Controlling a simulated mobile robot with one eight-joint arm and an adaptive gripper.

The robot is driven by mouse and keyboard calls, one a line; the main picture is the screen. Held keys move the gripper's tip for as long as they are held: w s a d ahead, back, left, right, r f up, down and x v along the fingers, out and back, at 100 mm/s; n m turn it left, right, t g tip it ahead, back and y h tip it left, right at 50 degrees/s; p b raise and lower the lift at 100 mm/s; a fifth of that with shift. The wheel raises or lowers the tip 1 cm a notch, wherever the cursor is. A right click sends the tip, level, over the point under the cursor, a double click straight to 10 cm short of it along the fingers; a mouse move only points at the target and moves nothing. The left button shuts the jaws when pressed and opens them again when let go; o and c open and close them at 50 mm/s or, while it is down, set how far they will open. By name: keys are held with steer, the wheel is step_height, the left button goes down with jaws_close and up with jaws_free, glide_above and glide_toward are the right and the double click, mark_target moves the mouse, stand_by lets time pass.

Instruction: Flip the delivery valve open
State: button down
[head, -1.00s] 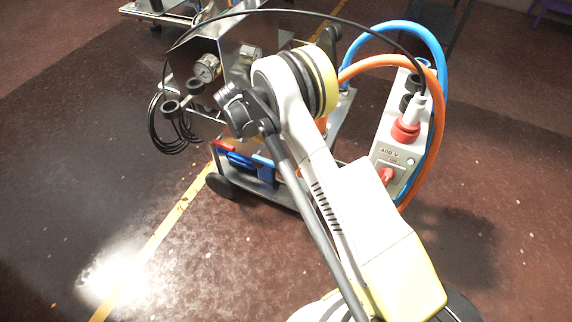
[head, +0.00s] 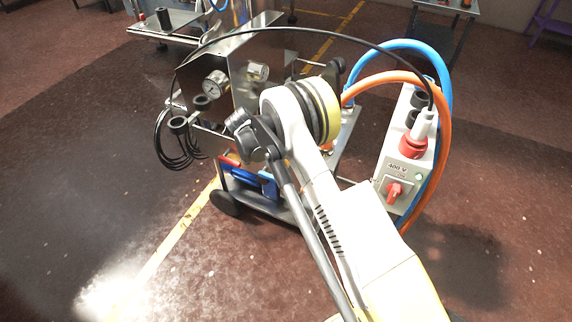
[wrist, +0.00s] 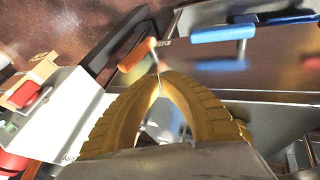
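A blue handle (wrist: 222,33) stands farther right above a shiny metal surface. In the head view a red handle (head: 229,161) and a blue handle (head: 247,181) show low on the cart; my arm hides the gripper there. I cannot tell which handle is the delivery valve.
A grey 400 V box (head: 404,165) with a red switch (head: 394,192) stands right of my arm. Blue (head: 405,46) and orange (head: 385,75) hoses arch above it. A gauge (head: 215,83) and black cables (head: 165,145) are at left. The left floor is clear.

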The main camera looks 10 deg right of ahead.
steer(key=d+f+b, duration=0.1)
steer(key=d+f, duration=0.1)
steer(key=s+d+f+b, duration=0.1)
steer(key=d+f, duration=0.1)
steer(key=s+d+f+b, duration=0.1)
steer(key=d+f+b, duration=0.1)
steer(key=f, duration=0.1)
steer(key=shift+d+f, duration=0.1)
steer(key=shift+d, duration=0.2)
steer(key=shift+d, duration=0.1)
steer(key=shift+s+d, duration=0.1)
steer(key=shift+s, duration=0.05)
steer(key=shift+y, duration=0.3)
